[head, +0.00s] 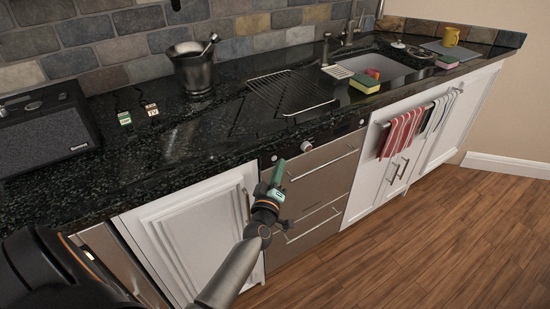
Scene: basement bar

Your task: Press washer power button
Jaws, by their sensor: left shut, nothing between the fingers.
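The washer (322,168) is a stainless steel front with stacked drawers and bar handles, set under the black counter. Its dark control strip (335,134) runs along the top and has a round silver knob (307,145) and a small light button (273,158) at its left end. My left gripper (279,165) is shut and empty. Its tip shows just below and right of the small button, in front of the washer's upper left part. I cannot tell whether it touches the front. Which control is the power button is too small to read. My right gripper is not in view.
The counter (230,115) overhangs the washer. On it stand a dark speaker box (40,132), a metal mortar (193,72) and a wire rack (290,92). Striped towels (402,132) hang on a rail to the right. The wooden floor (450,230) in front is clear.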

